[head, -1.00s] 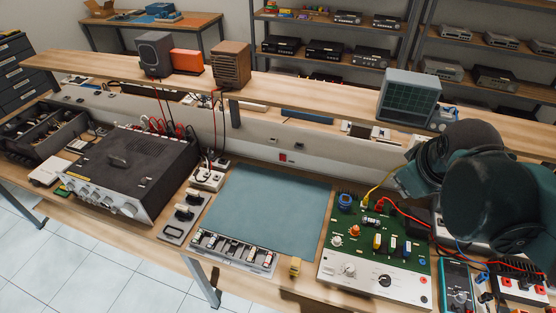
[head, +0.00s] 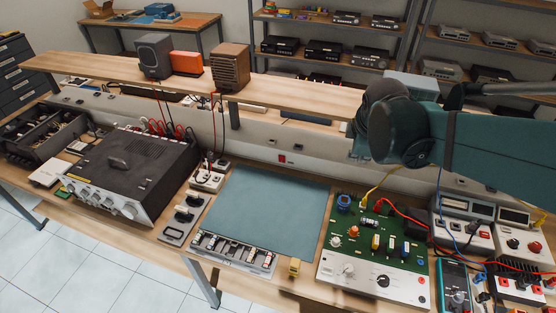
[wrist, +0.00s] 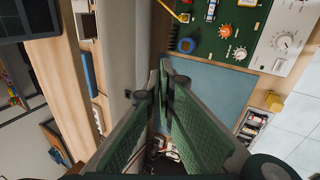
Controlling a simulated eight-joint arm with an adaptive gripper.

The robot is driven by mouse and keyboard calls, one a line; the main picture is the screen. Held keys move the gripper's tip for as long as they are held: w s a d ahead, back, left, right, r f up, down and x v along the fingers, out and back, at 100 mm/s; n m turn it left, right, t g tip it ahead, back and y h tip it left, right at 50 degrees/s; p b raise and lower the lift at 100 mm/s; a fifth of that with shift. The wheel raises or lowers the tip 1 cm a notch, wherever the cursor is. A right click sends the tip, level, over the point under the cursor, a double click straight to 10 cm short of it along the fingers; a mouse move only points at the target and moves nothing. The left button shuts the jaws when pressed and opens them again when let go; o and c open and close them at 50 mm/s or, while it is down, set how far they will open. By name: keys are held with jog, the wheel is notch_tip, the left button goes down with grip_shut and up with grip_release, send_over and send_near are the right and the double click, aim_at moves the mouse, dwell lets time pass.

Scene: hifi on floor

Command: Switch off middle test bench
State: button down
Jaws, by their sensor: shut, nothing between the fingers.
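The test bench (head: 310,285) is a long wooden bench with a pale trunking panel (head: 320,165) along its back. A small red switch (head: 282,159) sits on this panel, behind the blue-green mat (head: 265,210). I cannot make out its position. In the wrist view, my gripper (wrist: 166,66) is shut and empty, its green fingers together at the tips. It lies over the edge between the panel (wrist: 120,50) and the mat (wrist: 215,85). The switch is not clearly seen there. In the head view, my arm hides the fingers, to the right of the switch.
A green circuit board unit (head: 378,240) stands right of the mat, with yellow and red leads. A black amplifier (head: 135,165) stands left. A wooden shelf (head: 300,95) overhangs the panel. A multimeter (head: 455,280) and boxes with red controls (head: 535,247) crowd the right end.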

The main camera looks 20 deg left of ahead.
aim_at(282, 159)
jog(key=w+a+f+n, duration=0.2)
jog(key=a+f+n, duration=0.3)
jog(key=a, duration=0.5)
jog(key=w+a+f+n+p, duration=0.1)
jog(key=w+a+f+n, duration=0.2)
jog(key=a+f+n, duration=0.3)
jog(key=w+a+f+n+g, duration=0.1)
jog(key=w+a+f+n, duration=0.2)
jog(key=a, duration=1.1)
jog(key=shift+w+f+n+h+p, duration=0.3)
jog(key=shift+f+n+p, duration=0.1)
jog(key=shift+f+n, duration=1.2)
jog(key=shift+f, duration=0.1)
jog(key=x, duration=1)
jog(key=shift+w+r, duration=0.2)
jog(key=shift+w, duration=0.95)
jog(key=shift+w+r, duration=0.1)
jog(key=shift+w, duration=0.7)
